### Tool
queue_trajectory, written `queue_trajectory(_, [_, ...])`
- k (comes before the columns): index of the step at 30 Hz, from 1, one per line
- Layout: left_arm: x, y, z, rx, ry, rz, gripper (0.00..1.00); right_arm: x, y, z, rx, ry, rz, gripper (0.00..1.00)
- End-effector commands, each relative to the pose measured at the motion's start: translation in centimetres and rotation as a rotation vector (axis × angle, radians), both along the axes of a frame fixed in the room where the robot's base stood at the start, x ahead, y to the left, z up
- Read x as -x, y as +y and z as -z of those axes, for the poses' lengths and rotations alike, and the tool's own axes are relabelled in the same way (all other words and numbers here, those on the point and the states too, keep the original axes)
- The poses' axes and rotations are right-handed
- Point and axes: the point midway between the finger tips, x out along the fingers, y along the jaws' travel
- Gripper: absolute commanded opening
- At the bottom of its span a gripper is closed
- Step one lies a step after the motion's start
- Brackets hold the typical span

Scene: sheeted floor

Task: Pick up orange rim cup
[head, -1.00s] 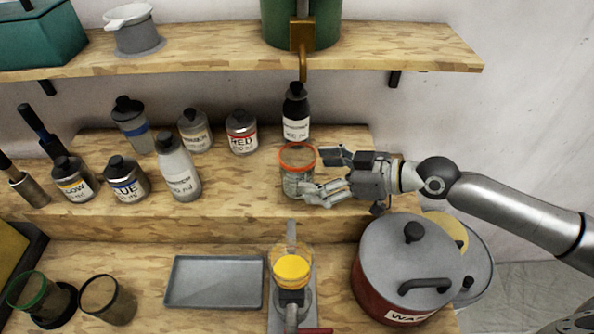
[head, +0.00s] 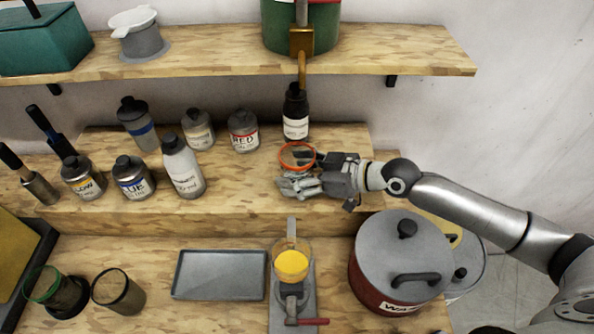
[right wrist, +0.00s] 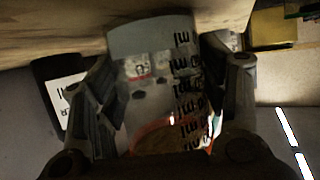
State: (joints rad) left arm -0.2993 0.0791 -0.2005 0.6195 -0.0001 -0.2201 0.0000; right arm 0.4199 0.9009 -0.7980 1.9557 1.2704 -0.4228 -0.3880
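The orange rim cup (head: 283,161) is a clear cup standing upright on the middle wooden shelf, below the black bottle. My right gripper (head: 297,171) comes from the right, with one finger on each side of the cup. In the right wrist view the cup (right wrist: 150,88), with black scale marks and its orange rim close to the camera, fills the gap between the fingers (right wrist: 162,95). They appear to press on its walls. The cup's base still seems to be on the shelf. The fingers hide much of its body in the head view. My left gripper is out of view.
The black bottle (head: 296,115) stands just behind the cup. The lidded pot (head: 385,285) sits below my right arm. An upper shelf (head: 200,62) overhangs behind.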

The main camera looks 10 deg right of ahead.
Motion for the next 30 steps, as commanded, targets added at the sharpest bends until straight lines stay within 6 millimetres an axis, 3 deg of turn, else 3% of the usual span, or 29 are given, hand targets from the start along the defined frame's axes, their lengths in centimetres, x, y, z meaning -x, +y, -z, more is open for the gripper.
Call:
queue_trajectory(1, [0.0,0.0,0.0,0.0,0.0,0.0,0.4,0.0,0.0,0.0,0.0,0.0,0.0,0.55])
queue_trajectory(6, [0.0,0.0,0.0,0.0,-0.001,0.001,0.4,0.0,0.0,0.0,0.0,0.0,0.0,0.33])
queue_trajectory(20, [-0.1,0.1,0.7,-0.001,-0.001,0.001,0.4,0.0,0.0,-1.0,0.001,-0.004,-0.002,0.32])
queue_trajectory(24, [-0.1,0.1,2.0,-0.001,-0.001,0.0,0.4,0.0,0.0,-3.0,0.0,-0.011,-0.003,0.32])
queue_trajectory(30, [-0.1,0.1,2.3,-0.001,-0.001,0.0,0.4,3.2,1.3,-6.9,0.0,-0.008,-0.006,0.32])
